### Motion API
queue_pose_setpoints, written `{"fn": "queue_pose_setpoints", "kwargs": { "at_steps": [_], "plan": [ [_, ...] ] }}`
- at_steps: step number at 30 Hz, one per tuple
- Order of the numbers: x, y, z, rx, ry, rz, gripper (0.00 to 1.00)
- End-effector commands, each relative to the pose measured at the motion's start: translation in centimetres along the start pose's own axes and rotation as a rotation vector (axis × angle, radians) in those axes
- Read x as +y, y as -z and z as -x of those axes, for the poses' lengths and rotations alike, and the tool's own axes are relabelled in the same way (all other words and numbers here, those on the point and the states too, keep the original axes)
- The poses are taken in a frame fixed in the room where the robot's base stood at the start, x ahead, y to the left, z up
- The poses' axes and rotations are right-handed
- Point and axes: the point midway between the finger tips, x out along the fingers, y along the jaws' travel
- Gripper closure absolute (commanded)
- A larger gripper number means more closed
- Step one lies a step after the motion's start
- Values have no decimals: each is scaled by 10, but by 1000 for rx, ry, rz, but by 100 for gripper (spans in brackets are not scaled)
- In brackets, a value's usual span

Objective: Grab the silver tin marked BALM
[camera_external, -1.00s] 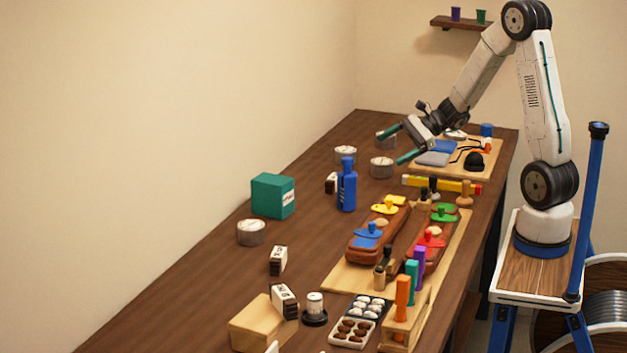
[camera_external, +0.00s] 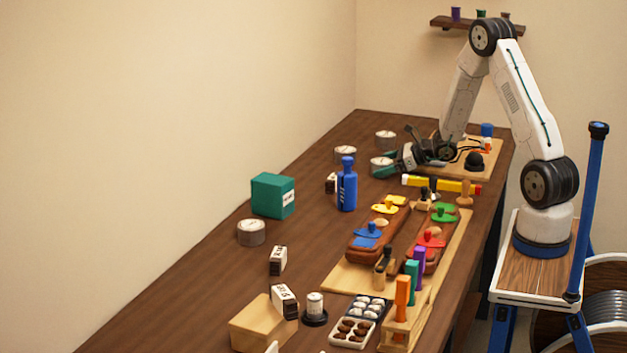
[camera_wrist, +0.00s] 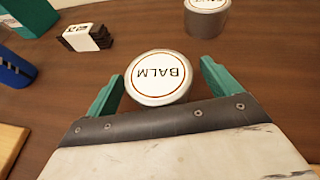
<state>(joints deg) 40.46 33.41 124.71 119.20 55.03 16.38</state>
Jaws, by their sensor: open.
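The silver tin marked BALM (camera_wrist: 159,76) lies flat on the table in the wrist view, its white label facing up and reading upside down. The green fingers of my gripper (camera_wrist: 162,82) are open, one on each side of it. The tin sits between them, and I cannot tell whether either finger touches it. In the external view this tin (camera_external: 379,165) is partly hidden by my gripper (camera_external: 386,166), which is low over the table.
Another silver tin (camera_wrist: 206,18) stands beyond, its label cut off. A blue bottle (camera_external: 347,188), a black-and-white block (camera_wrist: 88,37) and a teal box (camera_external: 272,196) are to the left. A yellow level (camera_external: 450,185) lies nearby.

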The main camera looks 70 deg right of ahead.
Motion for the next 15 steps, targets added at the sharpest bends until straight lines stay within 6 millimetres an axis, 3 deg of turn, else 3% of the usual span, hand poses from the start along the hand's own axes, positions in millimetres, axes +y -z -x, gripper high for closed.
{"fn": "queue_pose_setpoints", "kwargs": {
  "at_steps": [3, 8, 14, 15],
  "plan": [
    [0, 0, -10, 0, 0, 0, 11],
    [0, 0, -10, 0, 0, 0, 11],
    [0, 0, -10, 0, 0, 0, 61],
    [0, 0, -10, 0, 0, 1, 64]
  ]
}}
